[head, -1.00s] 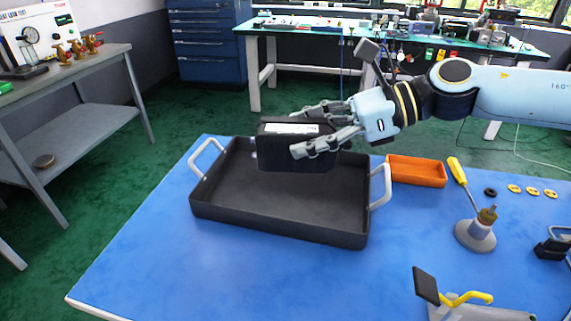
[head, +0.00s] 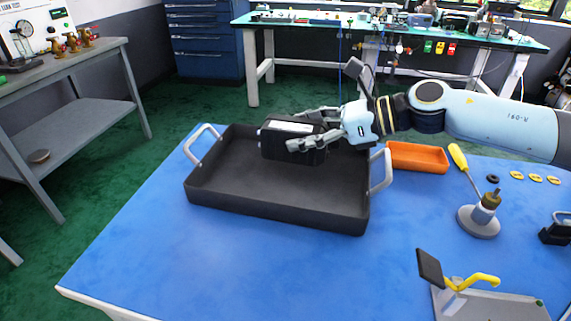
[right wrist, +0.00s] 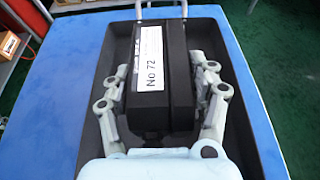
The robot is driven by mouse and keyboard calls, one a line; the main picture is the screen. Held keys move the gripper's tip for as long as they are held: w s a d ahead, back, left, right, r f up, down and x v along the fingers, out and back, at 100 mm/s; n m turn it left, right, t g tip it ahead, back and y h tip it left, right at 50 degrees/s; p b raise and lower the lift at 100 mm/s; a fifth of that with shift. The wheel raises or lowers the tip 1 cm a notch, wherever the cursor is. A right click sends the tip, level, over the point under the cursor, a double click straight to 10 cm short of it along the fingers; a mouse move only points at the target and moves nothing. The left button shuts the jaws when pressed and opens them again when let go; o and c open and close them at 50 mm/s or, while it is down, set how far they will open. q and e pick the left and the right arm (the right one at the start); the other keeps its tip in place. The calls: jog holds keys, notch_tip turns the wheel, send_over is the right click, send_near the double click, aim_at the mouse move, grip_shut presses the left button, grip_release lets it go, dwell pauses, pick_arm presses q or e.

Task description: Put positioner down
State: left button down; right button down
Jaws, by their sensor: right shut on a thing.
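The positioner (head: 290,146) is a black box with a white label on its top. In the right wrist view the label on the positioner (right wrist: 148,60) reads "No 72". My right gripper (head: 308,130) is shut on it, one finger along each side; the right gripper also shows in the right wrist view (right wrist: 163,85). The positioner is held inside the outline of the black tray (head: 275,208), toward its back. I cannot tell whether its underside touches the tray floor. The tray has light grey handles at its left and right ends. My left gripper is not in view.
The tray stands on a blue table (head: 210,265). An orange bin (head: 418,158) is right of the tray. A grey stand with a brass fitting (head: 481,216), a yellow-handled screwdriver (head: 458,157), and a yellow-handled clamp (head: 462,290) are farther right. The table's front left is clear.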

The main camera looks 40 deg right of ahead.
aim_at(285, 157)
jog(key=x, duration=0.4)
jog(key=shift+w+d+f, duration=0.2)
notch_tip(285, 157, down, 4)
jog(key=shift+r+b, duration=0.1)
jog(key=shift+b, duration=0.25)
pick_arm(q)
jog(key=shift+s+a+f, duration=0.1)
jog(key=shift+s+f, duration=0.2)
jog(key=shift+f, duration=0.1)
pick_arm(e)
jog(key=shift+f, duration=0.2)
jog(key=shift+f, duration=0.15)
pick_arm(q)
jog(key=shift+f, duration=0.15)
pick_arm(e)
jog(key=shift+c, duration=1.7)
grip_release()
